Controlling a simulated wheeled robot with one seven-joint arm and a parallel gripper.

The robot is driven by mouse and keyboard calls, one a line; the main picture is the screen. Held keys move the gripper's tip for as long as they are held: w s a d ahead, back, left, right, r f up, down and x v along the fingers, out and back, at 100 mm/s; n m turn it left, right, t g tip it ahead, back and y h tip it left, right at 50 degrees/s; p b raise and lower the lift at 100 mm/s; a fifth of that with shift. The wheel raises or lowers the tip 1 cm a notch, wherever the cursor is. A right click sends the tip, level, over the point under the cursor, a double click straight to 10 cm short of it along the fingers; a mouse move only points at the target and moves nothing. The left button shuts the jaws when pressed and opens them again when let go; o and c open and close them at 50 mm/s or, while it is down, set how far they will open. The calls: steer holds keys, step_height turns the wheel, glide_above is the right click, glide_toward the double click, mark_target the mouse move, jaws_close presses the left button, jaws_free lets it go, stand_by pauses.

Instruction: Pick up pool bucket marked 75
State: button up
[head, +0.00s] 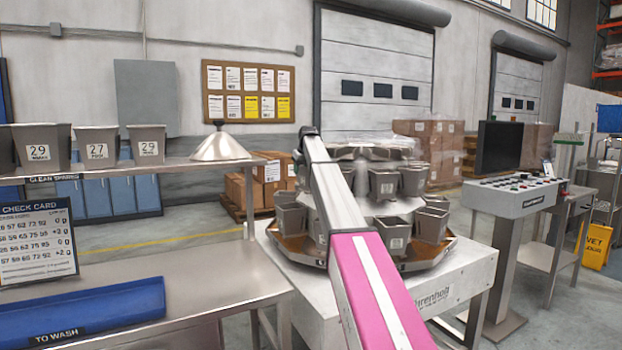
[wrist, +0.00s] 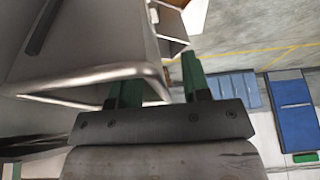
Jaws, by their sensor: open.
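Several grey buckets ring the weigher, such as one at its front (head: 393,230), one at its left (head: 290,217) and one at its right (head: 432,224). Their small white labels are too small to read, so I cannot tell which is marked 75. My gripper (wrist: 159,88) shows two green fingers apart in the wrist view. A grey metal rim (wrist: 90,80) of an open container lies close at the fingers. I cannot tell whether the rim is between them or touching. In the head view my gripper is hidden behind my arm.
Buckets marked 29 (head: 42,148), 27 (head: 97,146) and 29 (head: 147,145) stand on the left shelf (head: 190,166) beside a metal cone (head: 220,147). Below are a check card (head: 38,243) and a blue tray (head: 80,308) marked "TO WASH". A control console (head: 515,195) stands right.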

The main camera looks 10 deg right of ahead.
steer(key=shift+w+f, duration=0.1)
steer(key=shift+f, duration=0.15)
jaws_close()
